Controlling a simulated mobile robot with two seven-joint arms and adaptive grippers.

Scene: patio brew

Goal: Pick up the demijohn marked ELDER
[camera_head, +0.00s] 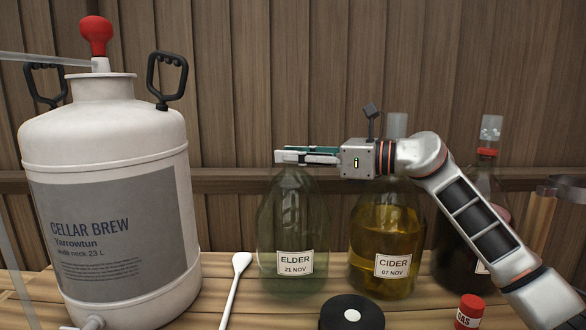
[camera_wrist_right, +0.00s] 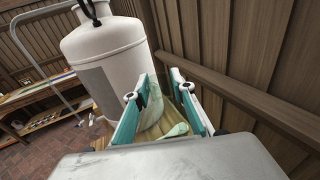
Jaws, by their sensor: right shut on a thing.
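The demijohn marked ELDER (camera_head: 290,222) is pale greenish glass with a white label dated 21 NOV. It is upright in the middle of the head view and appears to rest on the wooden table. My right gripper (camera_head: 282,156) reaches in level from the right and is shut on its neck, just above the shoulders. The fingers hide most of the neck in the head view. In the right wrist view my right gripper (camera_wrist_right: 158,92) shows its two teal-edged fingers apart, with the clear glass hard to make out between them. My left gripper is not in view.
A large white CELLAR BREW vessel (camera_head: 110,180) stands at left. The CIDER demijohn (camera_head: 385,240) stands close on the right, with a dark demijohn (camera_head: 455,245) beyond. A white spoon (camera_head: 234,283), a black disc (camera_head: 351,313) and a red-capped container (camera_head: 470,310) are in front. A wooden wall stands behind.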

